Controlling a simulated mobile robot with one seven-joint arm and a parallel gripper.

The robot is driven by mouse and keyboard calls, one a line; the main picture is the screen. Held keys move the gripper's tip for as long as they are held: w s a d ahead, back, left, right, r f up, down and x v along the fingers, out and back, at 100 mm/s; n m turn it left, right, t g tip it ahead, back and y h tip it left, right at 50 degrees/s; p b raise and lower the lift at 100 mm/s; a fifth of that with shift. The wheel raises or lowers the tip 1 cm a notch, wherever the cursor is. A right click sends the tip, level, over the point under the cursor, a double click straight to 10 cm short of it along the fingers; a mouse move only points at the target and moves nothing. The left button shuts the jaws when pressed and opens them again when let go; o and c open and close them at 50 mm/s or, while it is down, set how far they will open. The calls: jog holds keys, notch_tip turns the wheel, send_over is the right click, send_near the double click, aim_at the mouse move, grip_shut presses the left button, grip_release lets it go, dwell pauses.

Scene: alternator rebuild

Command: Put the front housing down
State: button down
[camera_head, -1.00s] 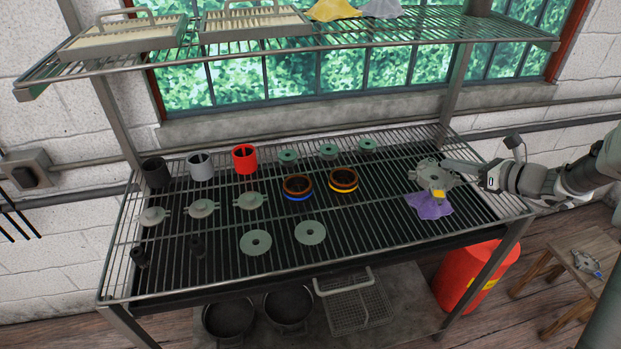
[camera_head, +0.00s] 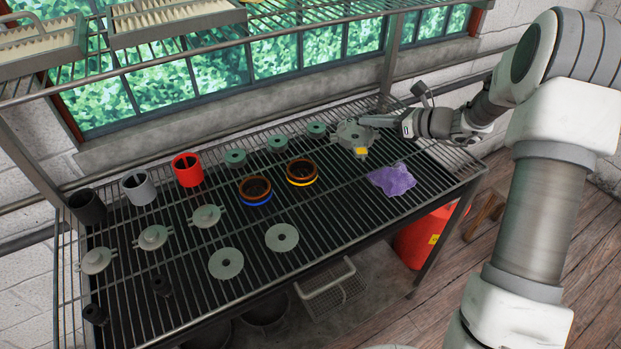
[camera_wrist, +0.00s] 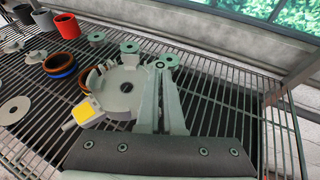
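The front housing (camera_head: 352,135) is a grey round part with lugs, a centre hole and a yellow tag. It is at the back right of the wire rack shelf (camera_head: 330,215), and it fills the middle of the wrist view (camera_wrist: 118,88). My gripper (camera_head: 368,122) reaches it from the right. In the wrist view my gripper's fingers (camera_wrist: 160,70) are close together at the housing's edge, shut on it. The fingers hide part of its right side. The housing looks level and at or just above the bars; I cannot tell whether it touches them.
Three small green-grey pulleys (camera_head: 277,144) stand left of the housing. Coil rings (camera_head: 301,172), a red cylinder (camera_head: 187,170) and grey discs (camera_head: 282,237) are further left. A purple cloth (camera_head: 391,180) lies in front. The upper shelf (camera_head: 270,22) overhangs the back.

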send_over(348, 192)
notch_tip(348, 192, down, 7)
jog(key=shift+w+r, duration=0.1)
jog(key=shift+r, duration=0.1)
jog(key=shift+f, duration=2.1)
jog(key=shift+b, duration=0.3)
jog(key=shift+f, duration=0.2)
jog(key=c, duration=1.1)
grip_release()
jog(key=shift+o, duration=0.2)
jog(key=shift+r, duration=0.1)
